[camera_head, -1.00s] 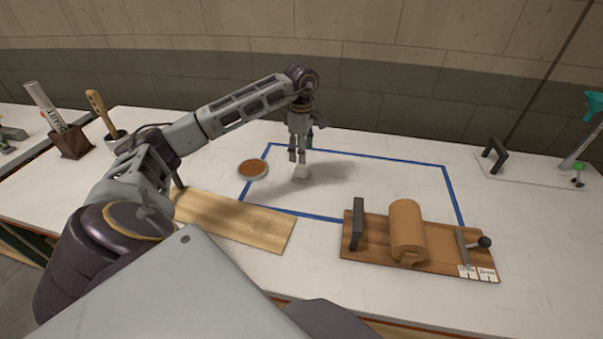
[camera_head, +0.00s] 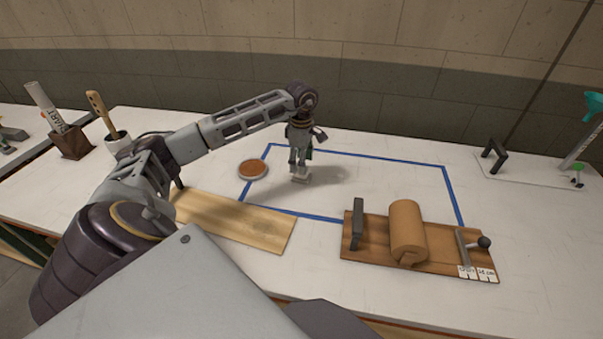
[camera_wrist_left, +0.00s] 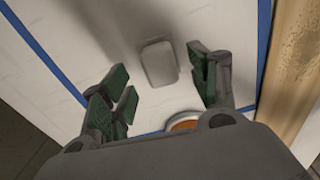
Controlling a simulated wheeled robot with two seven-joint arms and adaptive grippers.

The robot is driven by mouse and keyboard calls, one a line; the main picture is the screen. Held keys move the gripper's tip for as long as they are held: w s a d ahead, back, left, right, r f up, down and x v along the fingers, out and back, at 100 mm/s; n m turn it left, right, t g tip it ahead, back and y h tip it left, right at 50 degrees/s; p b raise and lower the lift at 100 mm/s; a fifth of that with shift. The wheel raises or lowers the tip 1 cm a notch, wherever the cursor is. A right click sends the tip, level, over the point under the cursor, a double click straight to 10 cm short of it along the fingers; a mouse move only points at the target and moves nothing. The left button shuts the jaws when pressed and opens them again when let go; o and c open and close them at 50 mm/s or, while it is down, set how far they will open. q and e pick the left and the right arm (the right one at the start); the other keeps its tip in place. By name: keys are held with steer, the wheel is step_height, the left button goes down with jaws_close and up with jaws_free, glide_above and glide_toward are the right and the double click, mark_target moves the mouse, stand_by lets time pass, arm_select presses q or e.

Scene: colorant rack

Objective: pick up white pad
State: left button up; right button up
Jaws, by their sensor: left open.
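The white pad (camera_head: 300,179) is a small pale block lying on the table inside the blue tape outline. It shows as a rounded rectangle in the left wrist view (camera_wrist_left: 158,63). My left gripper (camera_head: 299,170) points down just above the pad and partly hides it in the head view. In the left wrist view its green-padded fingers (camera_wrist_left: 165,91) are spread wide, with the pad a little beyond them, between their lines. The gripper is empty. My right gripper is not in view.
A round dish with brown content (camera_head: 252,169) stands left of the gripper. A wooden board (camera_head: 235,220) lies at the front left. A wooden base with a brown roll (camera_head: 407,232) is at the front right. The taped area's right part is clear.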

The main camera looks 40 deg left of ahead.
arm_select(q)
steer(key=shift+f, duration=1.55)
steer(key=shift+c, duration=0.2)
steer(key=c, duration=1.1)
steer(key=shift+o, duration=0.2)
steer(key=shift+r, duration=0.1)
steer(key=shift+r, duration=4.95)
